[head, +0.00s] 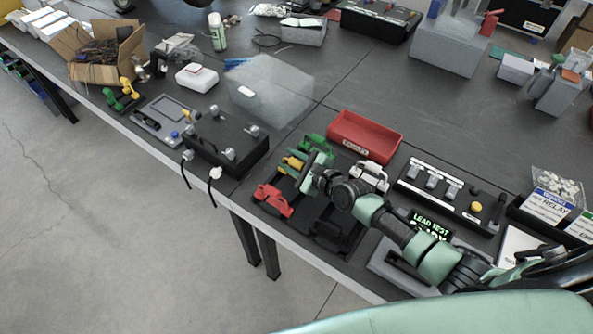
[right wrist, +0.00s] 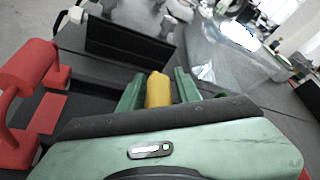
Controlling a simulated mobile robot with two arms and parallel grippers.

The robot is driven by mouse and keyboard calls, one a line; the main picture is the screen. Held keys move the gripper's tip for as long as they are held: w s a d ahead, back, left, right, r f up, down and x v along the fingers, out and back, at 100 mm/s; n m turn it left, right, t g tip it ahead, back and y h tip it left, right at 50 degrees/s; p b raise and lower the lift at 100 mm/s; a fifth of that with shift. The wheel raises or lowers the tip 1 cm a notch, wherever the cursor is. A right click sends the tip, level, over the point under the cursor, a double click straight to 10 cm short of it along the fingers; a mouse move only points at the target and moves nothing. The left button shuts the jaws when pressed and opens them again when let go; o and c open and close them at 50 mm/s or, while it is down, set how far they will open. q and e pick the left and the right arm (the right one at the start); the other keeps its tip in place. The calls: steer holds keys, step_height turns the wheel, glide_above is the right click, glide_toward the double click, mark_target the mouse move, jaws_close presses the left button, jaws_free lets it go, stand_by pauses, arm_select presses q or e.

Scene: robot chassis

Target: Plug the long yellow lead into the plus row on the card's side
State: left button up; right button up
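A yellow lead grip (head: 291,163) sits in a dark rack (head: 322,238) between a green one (head: 314,144) and a red one (head: 272,199). In the right wrist view, the yellow grip (right wrist: 158,90) is between the two green fingers of my right gripper (right wrist: 160,92). Narrow gaps seem to show on both sides of it. In the head view, my right gripper (head: 308,172) is over the rack and partly hides it. The lead's length cannot be judged. No card or plus row can be made out. My left gripper is not in view.
A black box (head: 226,144) with several silver knobs stands left of the rack, white-ended cables hanging over the table edge. A red bin (head: 366,134) stands behind the rack. A display (head: 433,224) reading "LEAD TEST" and a black switch panel (head: 450,195) lie right.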

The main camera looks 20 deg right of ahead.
steer(key=shift+s, duration=0.1)
steer(key=shift+c, duration=0.5)
jaws_close()
steer(key=shift+r, duration=0.1)
